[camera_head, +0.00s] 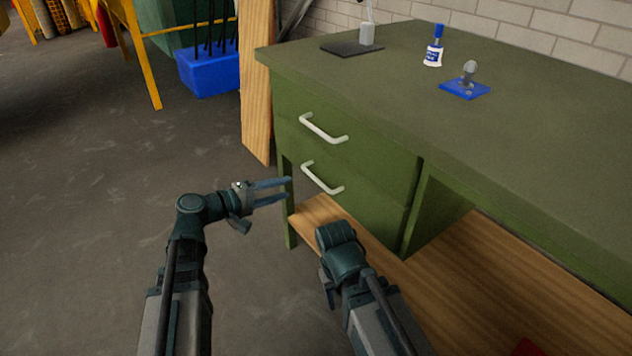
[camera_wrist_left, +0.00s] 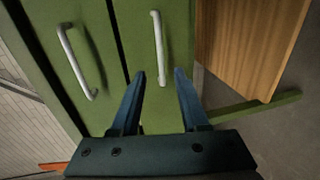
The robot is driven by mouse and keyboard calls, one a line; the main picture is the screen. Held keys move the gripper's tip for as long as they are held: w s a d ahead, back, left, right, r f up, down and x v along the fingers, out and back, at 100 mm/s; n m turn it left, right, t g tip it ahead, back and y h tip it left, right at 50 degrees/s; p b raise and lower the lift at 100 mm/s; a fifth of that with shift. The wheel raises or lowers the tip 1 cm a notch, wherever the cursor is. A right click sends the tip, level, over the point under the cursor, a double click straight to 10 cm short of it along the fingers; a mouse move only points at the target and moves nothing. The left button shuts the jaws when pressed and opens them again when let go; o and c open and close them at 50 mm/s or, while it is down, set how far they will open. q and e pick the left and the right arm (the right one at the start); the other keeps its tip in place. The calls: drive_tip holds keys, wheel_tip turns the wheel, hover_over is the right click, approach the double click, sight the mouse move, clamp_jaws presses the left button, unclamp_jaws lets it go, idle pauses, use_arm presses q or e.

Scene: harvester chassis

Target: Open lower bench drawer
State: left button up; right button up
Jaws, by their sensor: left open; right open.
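The green bench's lower drawer (camera_head: 355,200) is shut, with a pale bar handle (camera_head: 322,179) on its front. In the left wrist view this handle (camera_wrist_left: 158,48) appears upright, ahead of my fingertips and between them in the picture. My left gripper (camera_head: 288,188) is open and empty, pointing at the drawer front from the left, with its tips short of the handle. It also shows in the left wrist view (camera_wrist_left: 160,74). My right gripper (camera_head: 338,262) is near the bench's lower shelf; its fingers are hidden behind its own wrist.
The upper drawer (camera_head: 375,150) is shut, with a similar handle (camera_head: 322,128). A wooden lower shelf (camera_head: 490,285) lies under the bench. A wooden board (camera_head: 256,85) stands at its left end. The floor (camera_head: 90,190) left of the bench is clear.

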sight(316, 178)
use_arm(q)
drive_tip(key=b+x, duration=0.2)
drive_tip(key=x, duration=0.9)
drive_tip(key=shift+w+d, duration=0.2)
drive_tip(key=shift+d, duration=0.1)
drive_tip(key=shift+c, duration=0.2)
clamp_jaws()
idle(0.8)
